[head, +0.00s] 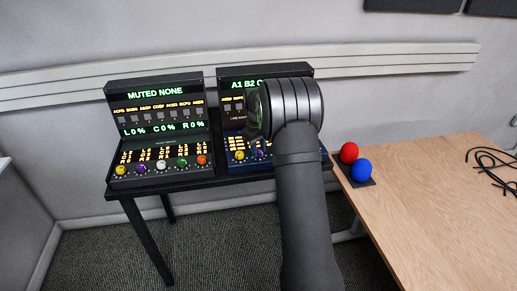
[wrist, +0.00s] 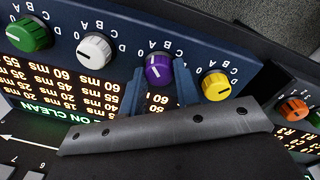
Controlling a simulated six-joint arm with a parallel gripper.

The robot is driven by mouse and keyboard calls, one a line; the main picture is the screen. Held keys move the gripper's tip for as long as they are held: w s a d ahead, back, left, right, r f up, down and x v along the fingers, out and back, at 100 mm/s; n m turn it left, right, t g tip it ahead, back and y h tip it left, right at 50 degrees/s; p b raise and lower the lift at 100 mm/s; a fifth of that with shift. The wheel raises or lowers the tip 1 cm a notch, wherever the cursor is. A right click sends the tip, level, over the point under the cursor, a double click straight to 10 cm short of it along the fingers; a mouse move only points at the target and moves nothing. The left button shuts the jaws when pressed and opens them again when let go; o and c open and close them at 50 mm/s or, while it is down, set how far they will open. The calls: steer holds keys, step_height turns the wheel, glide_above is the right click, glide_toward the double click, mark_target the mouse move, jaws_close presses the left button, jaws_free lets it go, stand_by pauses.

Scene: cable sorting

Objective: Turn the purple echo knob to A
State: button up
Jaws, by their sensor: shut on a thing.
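The purple knob (wrist: 159,70) is on the dark blue panel of the right-hand console, between a yellow knob (wrist: 216,87) and a white knob (wrist: 94,47). In the head view the purple knob (head: 258,155) shows just left of my arm. My gripper (wrist: 160,88) has its two blue fingers on either side of the purple knob and is shut on it. The letters A, B, C and D are printed around the knob, upside down in the wrist view. A short pale line marks its face; I cannot tell which letter it points to. My arm hides the gripper in the head view.
A green knob (wrist: 30,34) stands on the same panel. The left-hand console (head: 158,141) has its own row of knobs, including another purple one (head: 141,168). A red ball (head: 349,152) and a blue ball (head: 361,169) sit at the wooden table's (head: 430,215) left edge.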

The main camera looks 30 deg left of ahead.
steer(key=shift+m, duration=0.5)
steer(key=o, duration=1)
steer(key=r, duration=1.1)
steer(key=s+r, duration=0.1)
steer(key=r, duration=0.5)
steer(key=shift+a+r, duration=0.15)
steer(key=shift+r, duration=0.1)
steer(key=shift+f, duration=0.1)
